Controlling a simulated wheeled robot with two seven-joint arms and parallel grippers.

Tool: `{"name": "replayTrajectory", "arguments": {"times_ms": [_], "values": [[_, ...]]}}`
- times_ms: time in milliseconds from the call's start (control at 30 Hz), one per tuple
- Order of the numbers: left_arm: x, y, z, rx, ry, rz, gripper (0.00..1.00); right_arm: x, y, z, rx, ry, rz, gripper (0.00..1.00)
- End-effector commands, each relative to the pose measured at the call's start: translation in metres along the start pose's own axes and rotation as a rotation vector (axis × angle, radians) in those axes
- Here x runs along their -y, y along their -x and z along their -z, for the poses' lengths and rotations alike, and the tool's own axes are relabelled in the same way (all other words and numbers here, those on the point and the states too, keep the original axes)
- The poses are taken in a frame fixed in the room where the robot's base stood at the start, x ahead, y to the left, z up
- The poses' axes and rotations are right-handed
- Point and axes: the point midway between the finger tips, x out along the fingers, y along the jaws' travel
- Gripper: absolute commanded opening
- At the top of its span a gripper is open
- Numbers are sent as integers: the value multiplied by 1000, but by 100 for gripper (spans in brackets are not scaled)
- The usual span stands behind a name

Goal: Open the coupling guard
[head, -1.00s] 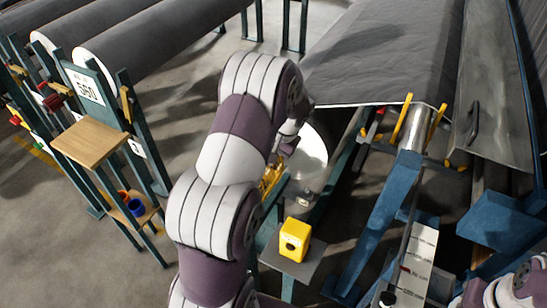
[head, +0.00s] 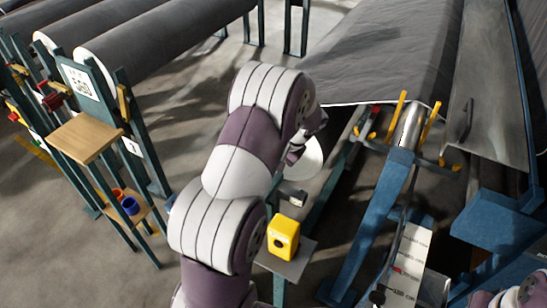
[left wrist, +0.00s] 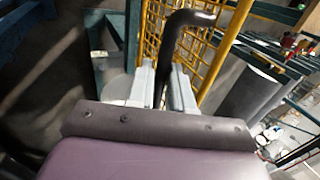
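The coupling guard (left wrist: 228,55) shows in the left wrist view as a yellow mesh frame with a bent black handle (left wrist: 178,32). My left gripper (left wrist: 163,90) has its two grey fingers close on either side of the handle's lower part, seemingly shut on it. The handle's lower end is hidden behind my wrist. In the head view my left arm covers the guard and the left gripper, so how far the guard stands open cannot be told. My right gripper is out of view; only part of my right arm shows at the lower right corner.
A yellow box (head: 283,238) sits on a small grey plate beside my left arm. A pale round disc (head: 311,160) shows behind my wrist. Blue machine beams (head: 372,225) and a large grey roll (head: 395,50) are to the right. A wooden-topped stand (head: 85,138) is at left.

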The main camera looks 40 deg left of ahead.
Motion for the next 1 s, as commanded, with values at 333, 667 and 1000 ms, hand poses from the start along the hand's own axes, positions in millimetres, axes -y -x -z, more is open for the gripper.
{"name": "replayTrajectory", "arguments": {"times_ms": [333, 667, 1000], "values": [[1, 2, 2, -6, 2, 1, 40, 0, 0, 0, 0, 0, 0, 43], [4, 79, 2, -7, 1, -1, 40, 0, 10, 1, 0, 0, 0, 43], [3, 126, 1, -1, 1, -1, 40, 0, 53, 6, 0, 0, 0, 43]]}}
